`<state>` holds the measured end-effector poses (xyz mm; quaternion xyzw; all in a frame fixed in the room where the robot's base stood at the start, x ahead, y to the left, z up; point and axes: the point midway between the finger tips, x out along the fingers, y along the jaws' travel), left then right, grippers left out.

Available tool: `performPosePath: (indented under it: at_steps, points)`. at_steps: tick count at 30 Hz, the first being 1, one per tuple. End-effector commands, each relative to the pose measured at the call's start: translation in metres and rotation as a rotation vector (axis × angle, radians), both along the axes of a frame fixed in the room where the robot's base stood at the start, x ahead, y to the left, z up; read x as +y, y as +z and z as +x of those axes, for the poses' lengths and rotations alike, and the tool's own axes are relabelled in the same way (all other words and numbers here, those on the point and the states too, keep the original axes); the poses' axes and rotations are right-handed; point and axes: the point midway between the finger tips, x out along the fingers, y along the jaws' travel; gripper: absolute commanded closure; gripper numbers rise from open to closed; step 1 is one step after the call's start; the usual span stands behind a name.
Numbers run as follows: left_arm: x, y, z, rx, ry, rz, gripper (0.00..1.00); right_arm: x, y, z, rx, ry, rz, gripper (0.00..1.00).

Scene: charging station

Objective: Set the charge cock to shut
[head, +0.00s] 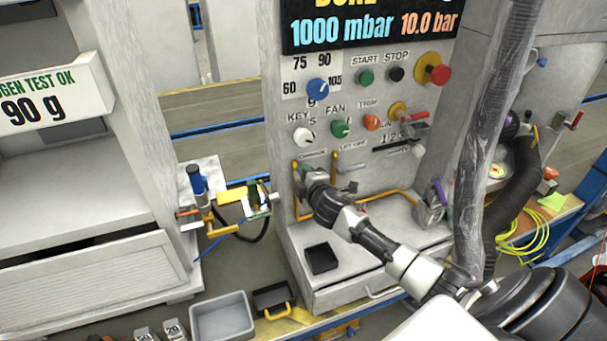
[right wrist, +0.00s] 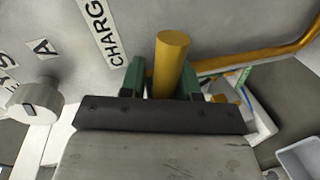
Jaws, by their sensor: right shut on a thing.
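The charge cock shows in the right wrist view as a thick yellow bar (right wrist: 171,58) beside the panel label that begins "CHARG" (right wrist: 101,30). My right gripper (right wrist: 161,84) has its green fingers on both sides of this bar and is shut on it. In the head view my right gripper (head: 303,173) is at the lower left of the grey panel, under a small label, and hides most of the cock. I cannot tell the cock's exact angle. My left gripper is not in view.
A second cock (head: 346,168) is close to the right of my right gripper. Yellow pipes (head: 385,192) run along the panel. A black tray (head: 321,258) sits on the ledge below. A corrugated hose (head: 519,190) hangs at right. A grey knob (right wrist: 38,101) shows in the wrist view.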

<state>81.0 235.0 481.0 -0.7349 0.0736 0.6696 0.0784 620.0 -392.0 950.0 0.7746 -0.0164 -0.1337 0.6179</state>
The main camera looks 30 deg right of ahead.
Motion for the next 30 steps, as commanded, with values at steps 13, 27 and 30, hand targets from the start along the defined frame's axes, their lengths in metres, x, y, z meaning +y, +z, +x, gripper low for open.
performPosePath:
  at_steps: [13, 27, 30]
  points:
    - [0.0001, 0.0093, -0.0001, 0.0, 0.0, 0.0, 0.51, 0.0018, -0.0054, -0.0028, 0.062, 0.002, -0.188, 1.0]
    - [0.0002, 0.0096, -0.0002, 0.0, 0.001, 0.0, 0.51, 0.0014, -0.0066, -0.0031, 0.069, 0.001, -0.208, 1.0]
    - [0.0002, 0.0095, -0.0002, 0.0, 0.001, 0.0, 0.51, 0.0014, -0.0066, -0.0031, 0.069, 0.001, -0.208, 0.64]
